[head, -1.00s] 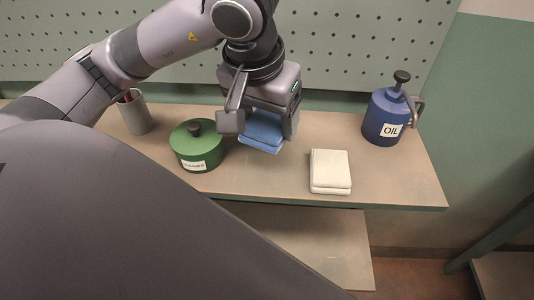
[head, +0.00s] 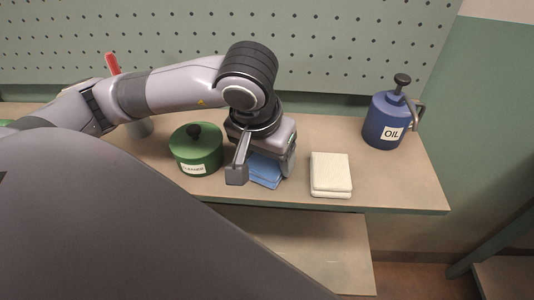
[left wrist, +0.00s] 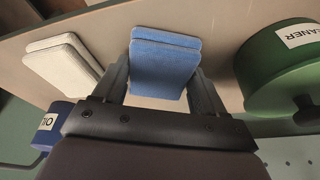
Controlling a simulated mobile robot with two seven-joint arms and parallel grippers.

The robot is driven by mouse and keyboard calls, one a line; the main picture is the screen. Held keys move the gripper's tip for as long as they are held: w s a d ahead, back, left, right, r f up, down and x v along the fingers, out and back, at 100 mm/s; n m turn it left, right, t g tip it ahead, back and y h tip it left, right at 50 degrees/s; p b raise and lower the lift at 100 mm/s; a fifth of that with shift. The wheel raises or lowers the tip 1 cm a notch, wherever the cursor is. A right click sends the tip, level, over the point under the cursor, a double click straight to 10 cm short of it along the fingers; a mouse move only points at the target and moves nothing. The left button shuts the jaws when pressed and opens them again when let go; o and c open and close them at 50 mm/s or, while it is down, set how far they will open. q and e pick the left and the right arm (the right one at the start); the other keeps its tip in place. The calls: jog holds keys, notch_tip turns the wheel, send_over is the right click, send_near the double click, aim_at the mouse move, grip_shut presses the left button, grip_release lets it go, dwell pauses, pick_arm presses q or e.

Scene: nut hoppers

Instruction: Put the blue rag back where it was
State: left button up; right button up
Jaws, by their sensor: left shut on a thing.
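The blue rag (head: 265,171) is a folded cloth over the bench top, between the green cleaner tin and the white folded cloth. My left gripper (head: 262,176) is shut on the blue rag from above, with a finger on either side. In the left wrist view the blue rag (left wrist: 165,62) lies between the two fingers (left wrist: 163,85), its far part sticking out past them. I cannot tell whether the rag touches the bench. My right gripper is not in view.
The green cleaner tin (head: 197,153) stands left of the rag. The white folded cloth (head: 330,173) lies right of it, near the front edge of the bench (head: 395,190). A blue oil can (head: 385,122) stands at the back right. A pegboard (head: 340,45) rises behind.

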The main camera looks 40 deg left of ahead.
pick_arm(q)
jog(key=o, duration=1.1)
jog(key=shift+f, duration=0.1)
jog(key=shift+r+p, duration=0.25)
jog(key=shift+p, duration=0.1)
jog(key=p+v, duration=0.1)
jog(key=v, duration=1)
jog(key=shift+r, duration=0.35)
jog(key=shift+s, duration=0.15)
